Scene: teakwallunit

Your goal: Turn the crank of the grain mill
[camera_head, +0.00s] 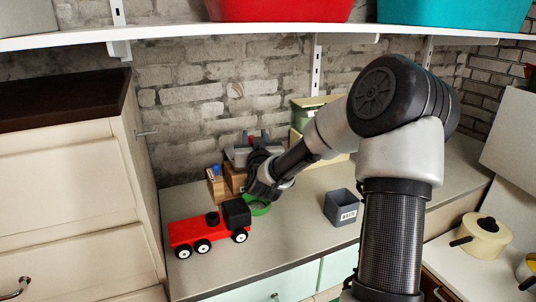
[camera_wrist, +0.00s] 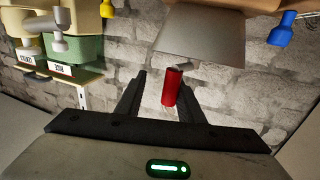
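The grain mill (camera_head: 240,155) stands on the grey counter against the brick wall, with a grey hopper on a wooden body. My arm hides part of it in the head view. In the wrist view its grey hopper (camera_wrist: 203,36) is at the top, and the red crank handle (camera_wrist: 171,88) hangs below it on a short metal arm. My gripper (camera_wrist: 160,88) is open, and the red handle shows between its fingers, closer to the right one. A gap shows at the left finger. I cannot tell whether the right finger touches the handle.
A red toy truck (camera_head: 196,230) and a grey labelled bin (camera_head: 341,207) stand on the counter. A small wooden item with a blue top (camera_head: 215,183) is left of the mill. Cream and green boxes (camera_wrist: 75,48) are nearby. A white shelf (camera_head: 270,29) runs overhead.

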